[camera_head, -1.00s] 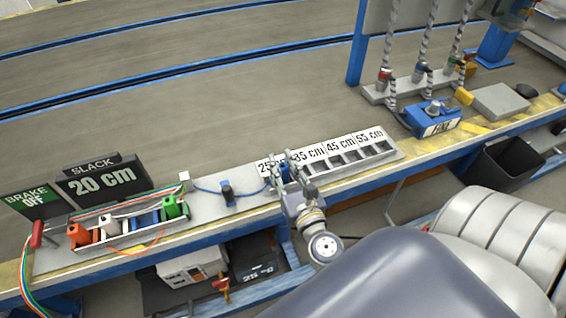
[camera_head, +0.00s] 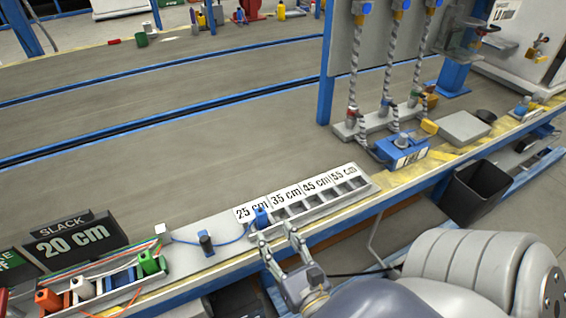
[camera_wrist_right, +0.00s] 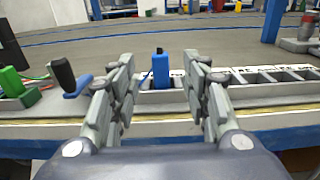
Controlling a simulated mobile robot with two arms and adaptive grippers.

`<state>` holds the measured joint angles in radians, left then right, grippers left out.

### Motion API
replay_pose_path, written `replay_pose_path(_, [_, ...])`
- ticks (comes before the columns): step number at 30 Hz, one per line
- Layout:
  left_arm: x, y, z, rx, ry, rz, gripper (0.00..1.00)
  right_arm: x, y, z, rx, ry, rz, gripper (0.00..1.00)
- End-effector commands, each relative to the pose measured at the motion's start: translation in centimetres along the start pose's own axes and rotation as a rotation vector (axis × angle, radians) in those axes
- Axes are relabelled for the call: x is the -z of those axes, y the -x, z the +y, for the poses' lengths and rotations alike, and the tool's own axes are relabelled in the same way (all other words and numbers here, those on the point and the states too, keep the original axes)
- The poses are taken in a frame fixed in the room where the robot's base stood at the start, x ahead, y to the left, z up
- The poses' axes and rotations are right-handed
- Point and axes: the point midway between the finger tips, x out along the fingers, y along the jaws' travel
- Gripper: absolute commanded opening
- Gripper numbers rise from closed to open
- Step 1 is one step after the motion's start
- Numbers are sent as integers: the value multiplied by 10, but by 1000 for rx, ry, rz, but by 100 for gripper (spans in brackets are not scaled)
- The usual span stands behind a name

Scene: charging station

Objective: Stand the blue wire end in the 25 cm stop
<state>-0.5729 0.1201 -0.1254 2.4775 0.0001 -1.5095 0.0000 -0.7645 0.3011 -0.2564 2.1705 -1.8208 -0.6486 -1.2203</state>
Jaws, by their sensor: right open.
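The blue wire end (camera_head: 262,218) stands upright in the 25 cm stop (camera_head: 252,232), the leftmost pocket of the labelled rack. A blue wire runs from it to the left. In the right wrist view the blue wire end (camera_wrist_right: 161,69) shows upright beyond and between the open fingers, not touched by them. My right gripper (camera_head: 279,240) is open and empty, just in front of the rack; it also shows in the right wrist view (camera_wrist_right: 160,90). My left gripper is not in view.
The 35, 45 and 55 cm pockets (camera_head: 318,203) to the right are empty. A dark post (camera_head: 206,242) stands left of the rack. A tray of coloured spools (camera_head: 100,290) and a 20 cm slack sign (camera_head: 75,240) are further left. A blue device (camera_head: 402,150) is at right.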

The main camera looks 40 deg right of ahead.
Motion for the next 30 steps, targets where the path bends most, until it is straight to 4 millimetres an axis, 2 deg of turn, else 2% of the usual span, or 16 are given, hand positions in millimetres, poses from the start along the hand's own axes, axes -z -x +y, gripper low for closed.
replay_pose_path(3, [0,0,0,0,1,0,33,1,17,0,-2,2,3,44])
replay_pose_path(8, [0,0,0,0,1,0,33,0,26,0,0,0,0,44])
replay_pose_path(26, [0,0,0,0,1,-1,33,0,26,0,1,-2,0,44])
replay_pose_path(30, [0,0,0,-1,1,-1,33,-2,22,-11,55,-100,6,44])
